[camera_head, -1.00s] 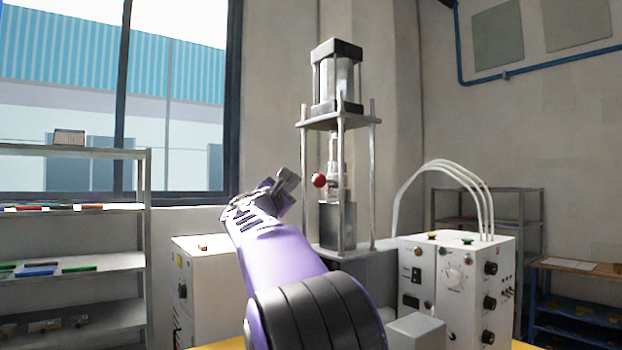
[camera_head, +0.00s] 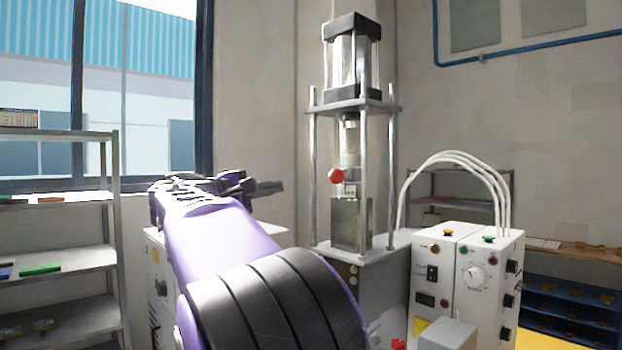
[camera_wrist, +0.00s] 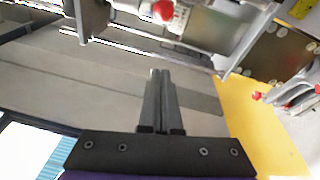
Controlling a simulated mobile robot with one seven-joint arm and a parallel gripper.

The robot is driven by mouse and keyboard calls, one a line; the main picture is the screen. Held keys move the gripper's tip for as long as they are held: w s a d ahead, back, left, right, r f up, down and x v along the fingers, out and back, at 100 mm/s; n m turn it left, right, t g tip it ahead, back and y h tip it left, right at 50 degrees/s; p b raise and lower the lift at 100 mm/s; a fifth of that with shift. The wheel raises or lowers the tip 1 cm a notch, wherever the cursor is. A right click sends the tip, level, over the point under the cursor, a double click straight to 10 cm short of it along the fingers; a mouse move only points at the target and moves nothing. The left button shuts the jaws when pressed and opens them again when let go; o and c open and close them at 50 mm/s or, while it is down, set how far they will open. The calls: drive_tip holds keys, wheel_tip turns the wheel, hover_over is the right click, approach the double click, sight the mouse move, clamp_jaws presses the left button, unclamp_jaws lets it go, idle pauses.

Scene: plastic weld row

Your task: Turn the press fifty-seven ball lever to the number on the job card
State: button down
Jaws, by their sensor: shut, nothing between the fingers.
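The press (camera_head: 351,150) is a tall metal frame with a dark-capped cylinder and posts. A red ball (camera_head: 337,175) sits at its middle, in front of the ram. In the wrist view the red ball (camera_wrist: 163,11) shows at the top edge, beyond my fingertips. My gripper (camera_head: 281,186) is left of the ball, roughly level and pointing right, with a gap between them. In the wrist view my gripper (camera_wrist: 160,72) has its two fingers together with nothing between them. I cannot make out a number on the press or a readable job card.
White control boxes (camera_head: 490,295) with knobs and hoses stand right of the press. Another white box (camera_head: 157,262) is behind my arm. Grey shelves (camera_head: 70,262) stand at the left by the window. In the wrist view, red-tipped metal parts (camera_wrist: 290,95) are at the right.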

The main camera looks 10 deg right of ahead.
sight(331, 180)
drive_tip(key=w+d+r+p, duration=0.1)
drive_tip(key=w+d, duration=0.4)
drive_tip(key=d, duration=0.5)
drive_tip(key=shift+d, duration=0.25)
drive_tip(key=shift+s, duration=0.1)
drive_tip(key=s+d+n+t+y+b, duration=0.1)
drive_tip(key=s+b, duration=0.1)
drive_tip(key=b, duration=0.3)
drive_tip(key=shift+s+d+r+y, duration=0.1)
drive_tip(key=shift+d+y, duration=0.3)
